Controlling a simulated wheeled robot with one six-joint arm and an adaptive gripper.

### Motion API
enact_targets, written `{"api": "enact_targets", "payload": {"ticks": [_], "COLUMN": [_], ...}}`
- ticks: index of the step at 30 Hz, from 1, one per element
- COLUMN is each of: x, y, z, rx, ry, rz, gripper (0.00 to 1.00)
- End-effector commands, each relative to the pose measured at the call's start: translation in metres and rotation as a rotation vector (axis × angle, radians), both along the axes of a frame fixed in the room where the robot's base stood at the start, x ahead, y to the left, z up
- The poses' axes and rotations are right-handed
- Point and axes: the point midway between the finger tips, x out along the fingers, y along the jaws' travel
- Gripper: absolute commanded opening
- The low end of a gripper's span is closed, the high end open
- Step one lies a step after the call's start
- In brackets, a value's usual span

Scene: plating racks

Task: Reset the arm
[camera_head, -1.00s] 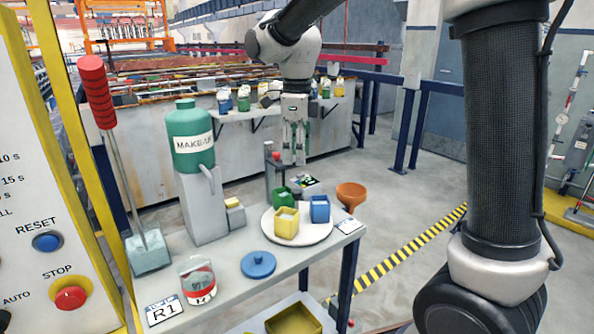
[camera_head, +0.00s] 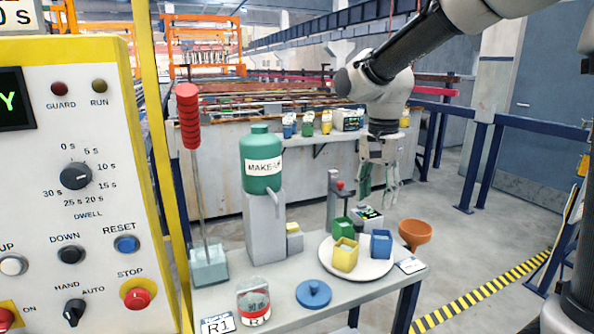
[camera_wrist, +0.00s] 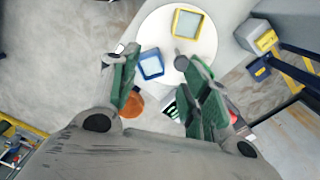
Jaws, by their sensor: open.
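My gripper (camera_head: 378,190) hangs from the arm above the back right part of the small table, its fingers pointing down. It is open, with nothing between the fingers. In the wrist view my gripper (camera_wrist: 160,88) shows two spread fingers with green pads. Below it, a white round plate (camera_head: 328,262) holds a yellow cup (camera_head: 345,255), a blue cup (camera_head: 381,244) and a green cup (camera_head: 341,229). The wrist view shows the yellow cup (camera_wrist: 187,23) and the blue cup (camera_wrist: 150,64) apart from the fingers. The green cup is not clearly seen there.
An orange funnel (camera_head: 415,233) stands by the table's right end. A green MAKE-UP bottle (camera_head: 261,160) stands on a grey block. A blue lid (camera_head: 313,293) lies in front. A control panel (camera_head: 85,190) fills the left. Blue railings (camera_head: 482,165) stand at right.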

Motion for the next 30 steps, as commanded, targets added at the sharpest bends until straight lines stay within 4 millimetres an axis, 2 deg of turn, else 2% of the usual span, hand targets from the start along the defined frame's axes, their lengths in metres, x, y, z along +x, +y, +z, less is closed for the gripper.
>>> {"api": "enact_targets", "payload": {"ticks": [5, 9, 12, 15, 19, 22, 30], "x": [-0.055, -0.116, -0.153, -0.181, -0.198, -0.202, -0.202], "y": [-0.054, -0.106, -0.133, -0.152, -0.166, -0.172, -0.174], "z": [0.008, 0.012, 0.012, 0.012, 0.021, 0.029, 0.029], "rx": [0.009, -0.022, -0.058, -0.086, -0.120, -0.138, -0.139], "ry": [-0.060, -0.148, -0.211, -0.268, -0.333, -0.363, -0.362], "rz": [0.531, 0.868, 0.932, 0.871, 0.807, 0.776, 0.765], "gripper": [0.47, 0.47, 0.47, 0.47, 0.47, 0.47, 0.47]}}
